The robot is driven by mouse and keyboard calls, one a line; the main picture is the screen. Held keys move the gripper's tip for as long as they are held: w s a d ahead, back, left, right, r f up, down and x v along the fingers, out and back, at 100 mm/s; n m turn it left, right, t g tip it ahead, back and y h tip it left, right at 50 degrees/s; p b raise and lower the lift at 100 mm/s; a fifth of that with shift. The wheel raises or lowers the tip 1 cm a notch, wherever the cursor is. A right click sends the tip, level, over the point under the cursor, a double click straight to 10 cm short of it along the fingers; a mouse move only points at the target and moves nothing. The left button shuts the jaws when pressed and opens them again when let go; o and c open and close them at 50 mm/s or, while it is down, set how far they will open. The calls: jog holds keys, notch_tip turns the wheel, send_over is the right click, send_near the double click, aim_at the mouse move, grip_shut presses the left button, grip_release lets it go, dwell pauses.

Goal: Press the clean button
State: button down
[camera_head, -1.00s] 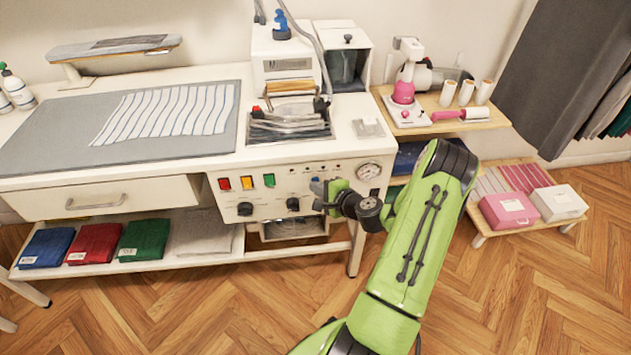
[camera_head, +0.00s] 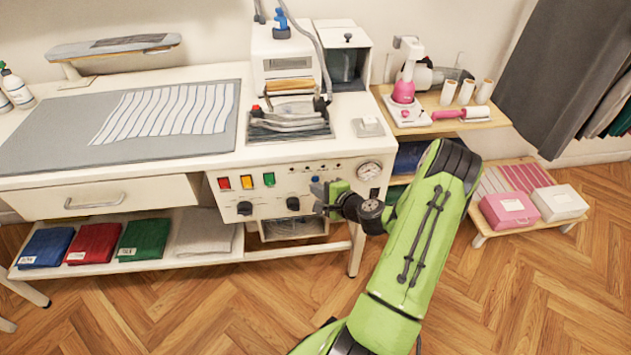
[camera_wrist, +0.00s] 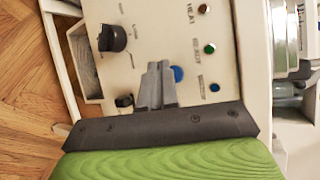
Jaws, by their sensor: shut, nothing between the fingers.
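A round blue button (camera_head: 315,179) sits on the front control panel (camera_head: 270,205) of the white ironing station. It also shows in the wrist view (camera_wrist: 178,74), just beside the fingertips. I cannot read a label on it, so I cannot tell for sure that it is the clean button. My gripper (camera_head: 320,208) is in front of the panel, just below the blue button in the head view. In the wrist view, my gripper (camera_wrist: 157,72) has its fingers together and empty. I cannot tell whether a fingertip touches the panel.
Dark knobs (camera_head: 293,203) and a pressure gauge (camera_head: 369,171) are close by on the panel. Red, orange and green switches (camera_head: 246,182) lie further left. An iron (camera_head: 290,122) rests on top. A low shelf with boxes (camera_head: 510,210) stands right; the floor in front is open.

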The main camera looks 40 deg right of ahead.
jog(key=s+a+b, duration=0.1)
jog(key=s, duration=0.1)
jog(key=s+a+b, duration=0.2)
jog(key=s, duration=0.1)
jog(key=shift+a, duration=0.2)
dwell(0.7)
jog(key=a+r+n+g+y, duration=0.1)
jog(key=a+r+n+g, duration=0.2)
jog(key=a+n, duration=0.3)
jog(key=s+a+r+n+g+y, duration=0.1)
jog(key=a+r+n+g+y, duration=0.15)
jog(key=a+n, duration=0.35)
jog(key=a+r+n+g+y, duration=0.1)
jog(key=a+r+n+g, duration=0.2)
jog(key=a, duration=0.5)
jog(key=s+a+r+n+h, duration=0.2)
jog(key=s+r+n, duration=0.1)
jog(key=s+r, duration=0.4)
jog(key=s+a+r+n+h, duration=0.2)
jog(key=s+a+r+n, duration=0.15)
jog(key=s, duration=0.55)
notch_tip(320, 180, up, 16)
jog(key=p, duration=1.5)
jog(key=shift+d+r+p, duration=0.25)
jog(key=shift+d+p, duration=0.05)
jog(key=shift+d, duration=0.15)
